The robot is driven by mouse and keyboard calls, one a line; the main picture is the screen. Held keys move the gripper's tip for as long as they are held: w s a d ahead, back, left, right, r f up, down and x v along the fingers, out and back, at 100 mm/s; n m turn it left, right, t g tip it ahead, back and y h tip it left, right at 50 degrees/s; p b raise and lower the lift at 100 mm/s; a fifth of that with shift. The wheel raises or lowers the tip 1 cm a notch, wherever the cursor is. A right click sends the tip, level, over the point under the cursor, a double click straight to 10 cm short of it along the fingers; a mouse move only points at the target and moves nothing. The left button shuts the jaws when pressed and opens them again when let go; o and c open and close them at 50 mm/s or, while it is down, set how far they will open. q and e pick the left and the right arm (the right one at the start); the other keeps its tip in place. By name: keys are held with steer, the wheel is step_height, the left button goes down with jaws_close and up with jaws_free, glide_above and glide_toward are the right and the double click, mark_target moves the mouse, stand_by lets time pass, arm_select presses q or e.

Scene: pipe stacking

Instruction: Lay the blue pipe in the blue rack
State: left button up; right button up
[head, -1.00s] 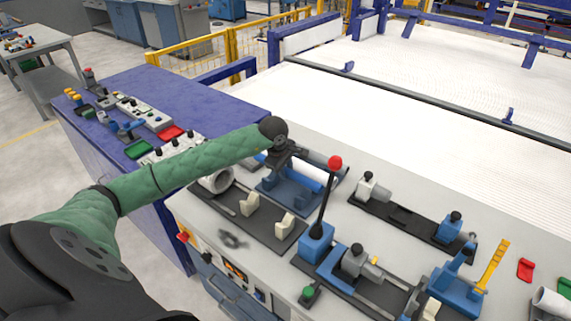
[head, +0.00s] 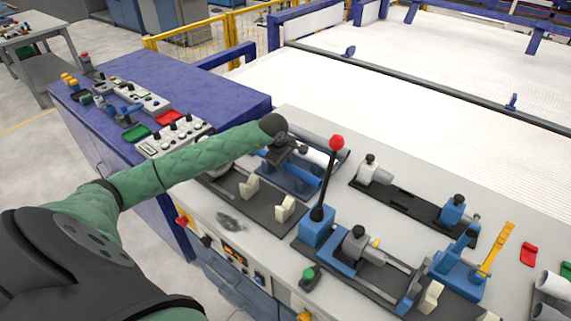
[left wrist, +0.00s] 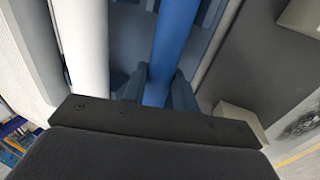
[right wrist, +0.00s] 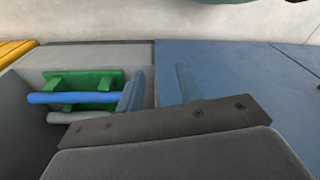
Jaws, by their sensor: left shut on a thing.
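The blue pipe (left wrist: 172,45) runs between the two fingers of my left gripper (left wrist: 156,88), which is shut on it. In the head view my left gripper (head: 284,158) is at the blue rack (head: 276,181) and hides part of it. The blue pipe shows there as a bright blue strip (head: 305,176) low over the rack; I cannot tell whether it rests in it. A white pipe (left wrist: 88,45) lies beside it, also seen in the head view (head: 318,157). My right gripper (right wrist: 158,88) is open, its fingers apart and empty.
A dark fixture with cream blocks (head: 250,187) stands in front of the rack. A lever with a red ball (head: 337,142) rises close to its right. In the right wrist view, a green holder (right wrist: 88,80) and a blue bar (right wrist: 70,97) lie near the right gripper.

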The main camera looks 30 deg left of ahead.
arm_select(q)
steer(key=shift+f, duration=0.1)
arm_select(e)
steer(key=shift+r, duration=0.25)
arm_select(q)
steer(key=o, duration=1.1)
arm_select(e)
steer(key=shift+w, duration=0.1)
